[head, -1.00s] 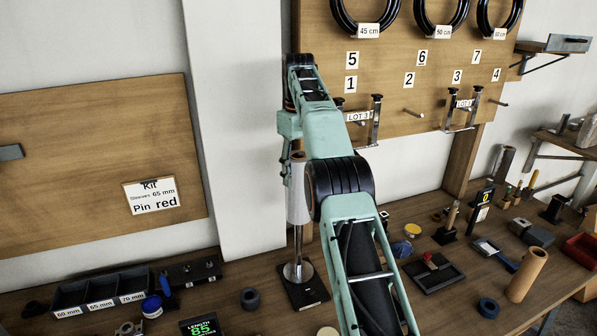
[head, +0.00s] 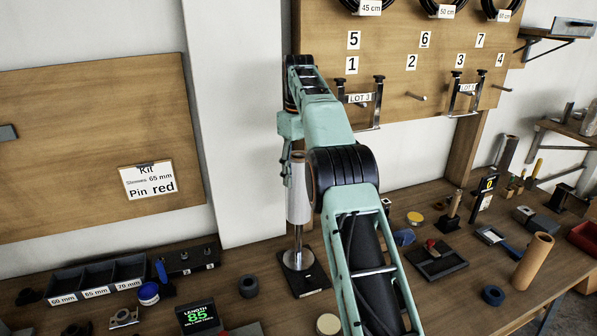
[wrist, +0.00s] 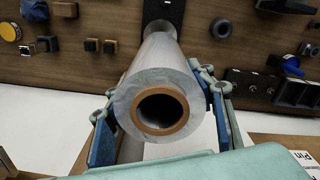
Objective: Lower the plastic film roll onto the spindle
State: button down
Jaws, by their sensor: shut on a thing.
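The plastic film roll (head: 299,198) is a pale upright cylinder, seen in the head view below the end of my arm. The wrist view looks down on its brown-rimmed open core (wrist: 160,109). My gripper (wrist: 162,128) is shut around the roll, with one finger on each side. In the head view my gripper (head: 289,172) is partly hidden by my arm. The spindle (head: 298,250) is a shiny rod on a dark base plate (head: 305,281), in line under the roll. Rod shows below the roll's lower end; whether its tip is inside the core is hidden.
A dark ring (head: 249,286) stands left of the base, and a sleeve bin (head: 97,279) is farther left. A length display (head: 199,317) is at the front. A dark tray (head: 437,260) and brown tube (head: 533,261) are to the right. A white pillar (head: 240,120) stands behind.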

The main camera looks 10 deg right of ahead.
jog(key=shift+f+b, duration=5)
jog(key=shift+f, duration=3.5)
jog(key=c, duration=1)
grip_release()
jog(key=shift+o, duration=0.9)
jog(key=shift+f, duration=0.1)
jog(key=shift+r, duration=3.8)
